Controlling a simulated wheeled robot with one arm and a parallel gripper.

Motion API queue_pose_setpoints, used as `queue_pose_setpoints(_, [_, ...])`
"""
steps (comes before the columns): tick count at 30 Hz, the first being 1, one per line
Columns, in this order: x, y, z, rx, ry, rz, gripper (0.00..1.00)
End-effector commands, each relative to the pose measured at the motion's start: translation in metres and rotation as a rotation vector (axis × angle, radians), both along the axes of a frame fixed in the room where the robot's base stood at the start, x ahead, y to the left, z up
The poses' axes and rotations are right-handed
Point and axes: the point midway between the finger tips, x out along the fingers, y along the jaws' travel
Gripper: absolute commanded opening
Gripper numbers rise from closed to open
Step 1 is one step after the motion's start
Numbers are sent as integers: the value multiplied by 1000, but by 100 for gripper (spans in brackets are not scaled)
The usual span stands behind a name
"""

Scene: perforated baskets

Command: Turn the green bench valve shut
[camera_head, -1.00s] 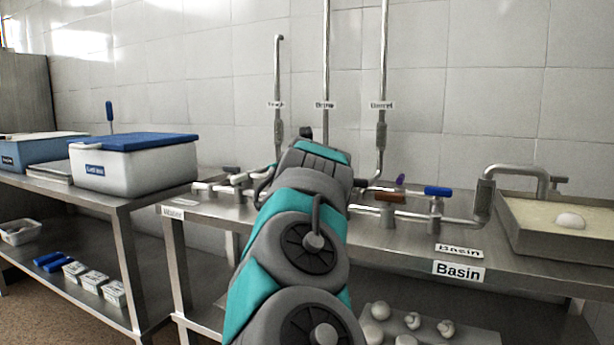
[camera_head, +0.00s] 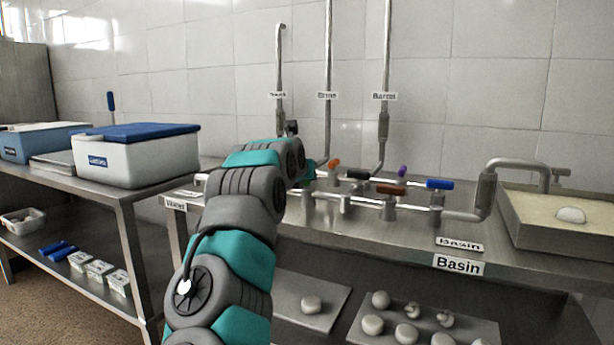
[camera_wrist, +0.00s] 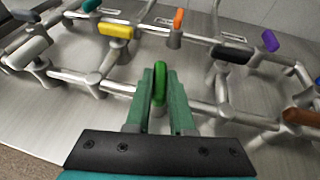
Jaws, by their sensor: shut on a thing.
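The green bench valve handle (camera_wrist: 160,86) stands between the two green fingers of my gripper (camera_wrist: 161,74) in the wrist view. My gripper is shut on it. The handle points away from the wrist camera and lies across the pipe (camera_wrist: 204,106) that runs left to right beneath it. The valve body under the handle is mostly hidden by the fingers. In the head view my arm covers most of this part of the bench, and I cannot clearly tell the green handle from my gripper there.
Other valve handles surround it: yellow (camera_wrist: 116,31), orange (camera_wrist: 178,20), black (camera_wrist: 232,52), purple (camera_wrist: 270,40), brown (camera_wrist: 299,115) and blue (camera_head: 440,184). Pipes link them closely. A basin (camera_head: 535,240) stands at the right end. A white box with a blue lid (camera_head: 135,160) sits on the left table.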

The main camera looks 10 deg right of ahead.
Motion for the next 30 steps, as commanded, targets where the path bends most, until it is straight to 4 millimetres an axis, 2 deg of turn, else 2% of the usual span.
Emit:
queue_pose_setpoints(15, [1, 1, 3, -5, -6, -150, 0])
queue_pose_setpoints(30, [2, 4, 3, -1, -5, -203, 0])
